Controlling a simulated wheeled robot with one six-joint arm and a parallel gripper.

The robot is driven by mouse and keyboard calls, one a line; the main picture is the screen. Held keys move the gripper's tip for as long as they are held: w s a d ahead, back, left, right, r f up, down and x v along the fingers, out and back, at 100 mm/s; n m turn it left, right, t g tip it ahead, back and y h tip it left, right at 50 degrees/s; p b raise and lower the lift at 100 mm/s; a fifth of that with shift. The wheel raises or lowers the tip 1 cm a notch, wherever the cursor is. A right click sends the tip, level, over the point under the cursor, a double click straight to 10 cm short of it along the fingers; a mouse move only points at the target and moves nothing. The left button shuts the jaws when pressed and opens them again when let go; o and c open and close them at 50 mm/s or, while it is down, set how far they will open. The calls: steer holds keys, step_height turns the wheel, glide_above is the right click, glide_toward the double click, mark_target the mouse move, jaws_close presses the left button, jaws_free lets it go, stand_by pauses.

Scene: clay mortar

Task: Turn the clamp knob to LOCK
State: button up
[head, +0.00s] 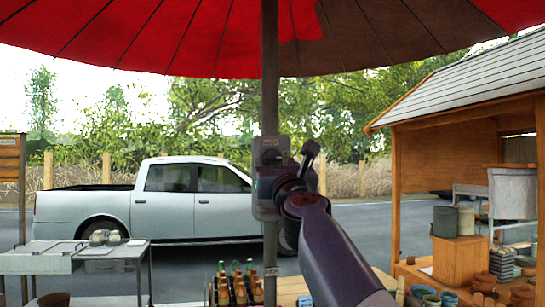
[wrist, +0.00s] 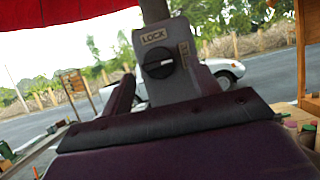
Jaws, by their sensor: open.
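A grey clamp box (head: 265,205) is fixed on the umbrella pole. Its round black knob (head: 271,157) shows on the upper face, partly beside my gripper (head: 296,172). In the wrist view the knob (wrist: 158,64) carries a pale bar lying roughly sideways, slightly tilted. The LOCK label (wrist: 154,36) is above the knob, and a second, sideways label (wrist: 184,54) is to its right, too small to read. My gripper (wrist: 162,88) is open and empty, with dark fingers either side of the box's lower part. The knob is not between closed fingers; I cannot tell the exact gap.
The umbrella pole (head: 270,85) rises behind the box to a red canopy (head: 150,35). A grey table (head: 95,262) is at left, bottles in a crate (head: 235,285) below, and a wooden stall (head: 445,150) with pots at right. A white pickup (head: 160,205) stands behind.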

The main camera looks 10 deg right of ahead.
steer(key=shift+x, duration=1)
steer(key=shift+s, duration=0.1)
steer(key=shift+c, duration=0.6)
steer(key=c, duration=0.9)
